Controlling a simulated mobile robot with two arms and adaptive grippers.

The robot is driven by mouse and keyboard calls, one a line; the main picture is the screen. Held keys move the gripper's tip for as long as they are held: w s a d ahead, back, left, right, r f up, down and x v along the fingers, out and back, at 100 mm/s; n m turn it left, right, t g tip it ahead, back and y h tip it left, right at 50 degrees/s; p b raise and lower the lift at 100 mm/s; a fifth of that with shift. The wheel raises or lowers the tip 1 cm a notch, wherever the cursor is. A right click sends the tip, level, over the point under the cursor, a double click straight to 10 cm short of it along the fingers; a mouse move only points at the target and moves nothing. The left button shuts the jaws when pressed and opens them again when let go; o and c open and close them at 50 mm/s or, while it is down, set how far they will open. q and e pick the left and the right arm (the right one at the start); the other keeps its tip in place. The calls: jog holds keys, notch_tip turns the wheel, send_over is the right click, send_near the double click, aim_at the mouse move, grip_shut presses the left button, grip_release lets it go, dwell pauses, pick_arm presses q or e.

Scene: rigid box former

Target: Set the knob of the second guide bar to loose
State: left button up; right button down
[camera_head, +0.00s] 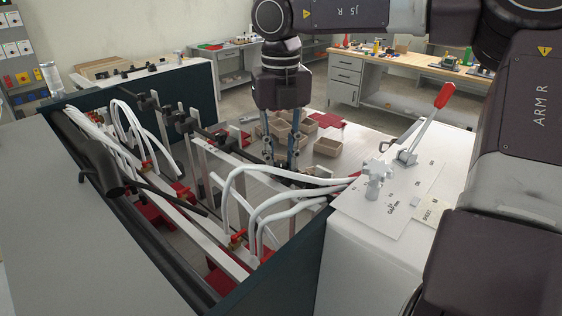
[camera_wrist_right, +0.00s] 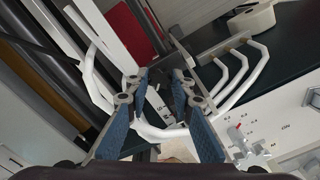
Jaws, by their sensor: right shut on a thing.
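The box former (camera_head: 277,268) has a dark green frame with pale bars and white hoses inside. Several pale upright guide bars (camera_head: 190,137) stand along its far side, with dark clamp blocks (camera_head: 181,116) by them. My right gripper (camera_head: 280,163) points down at the far rail, right of these bars. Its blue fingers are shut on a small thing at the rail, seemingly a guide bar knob. In the right wrist view, the fingertips (camera_wrist_right: 158,80) flank a small dark part, mostly hidden, so its setting cannot be read. My left gripper is out of view.
White hoses (camera_head: 262,196) arch close in front of the right gripper. A white cabinet (camera_head: 352,262) with a red-handled lever (camera_head: 443,97) and a pale star knob (camera_head: 376,172) stands at right. Cardboard boxes (camera_head: 328,146) lie behind the machine.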

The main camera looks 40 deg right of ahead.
jog(key=n, duration=0.5)
jog(key=shift+n+b, duration=0.3)
jog(key=n, duration=0.4)
jog(key=shift+n, duration=0.3)
jog(key=c, duration=1.7)
grip_release()
jog(key=shift+o, duration=0.2)
